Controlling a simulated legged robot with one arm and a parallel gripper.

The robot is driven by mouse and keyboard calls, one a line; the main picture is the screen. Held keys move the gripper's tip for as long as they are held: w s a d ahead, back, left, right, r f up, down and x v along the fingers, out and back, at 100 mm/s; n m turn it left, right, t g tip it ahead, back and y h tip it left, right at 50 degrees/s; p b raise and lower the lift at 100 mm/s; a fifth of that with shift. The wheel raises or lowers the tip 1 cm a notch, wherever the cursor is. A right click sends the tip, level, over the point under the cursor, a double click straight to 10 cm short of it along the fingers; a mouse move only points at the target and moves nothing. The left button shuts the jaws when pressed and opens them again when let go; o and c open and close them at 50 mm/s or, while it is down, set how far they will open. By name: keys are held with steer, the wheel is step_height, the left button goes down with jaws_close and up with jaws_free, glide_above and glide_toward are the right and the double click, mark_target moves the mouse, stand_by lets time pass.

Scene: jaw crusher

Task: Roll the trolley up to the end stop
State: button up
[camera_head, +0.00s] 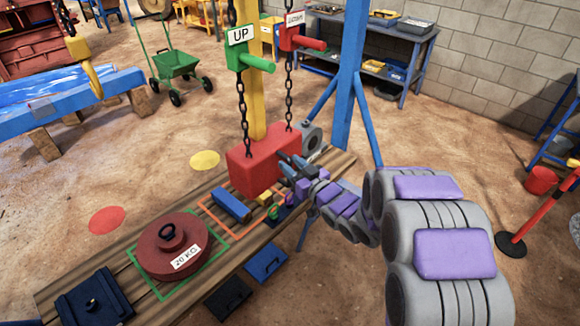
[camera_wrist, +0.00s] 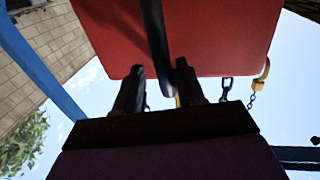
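My gripper (camera_head: 287,164) is beside the lower right of a red block (camera_head: 258,160) hanging on two dark chains. In the wrist view the red underside (camera_wrist: 200,35) is above the fingers. The two dark fingers (camera_wrist: 159,76) are apart, with a dark curved bar (camera_wrist: 157,35) reaching down between them. A gap shows left of the bar; contact on the right is unclear. A small green wheeled cart (camera_head: 177,66), which may be the trolley, stands at the back left. I cannot make out an end stop.
A green UP handle (camera_head: 248,58) and a red handle (camera_head: 300,38) hang on the chains. The wooden bench (camera_head: 110,262) holds a red 20 KG weight (camera_head: 170,246) and a blue bar (camera_head: 231,205). A blue post (camera_head: 349,85) stands behind. Sandy floor is open at left.

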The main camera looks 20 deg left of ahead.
steer(key=shift+d, duration=0.2)
steer(key=shift+a+f, duration=0.2)
steer(key=shift+a, duration=0.75)
steer(key=c, duration=0.5)
steer(key=shift+c, duration=0.6)
steer(key=shift+d, duration=0.1)
jaws_close()
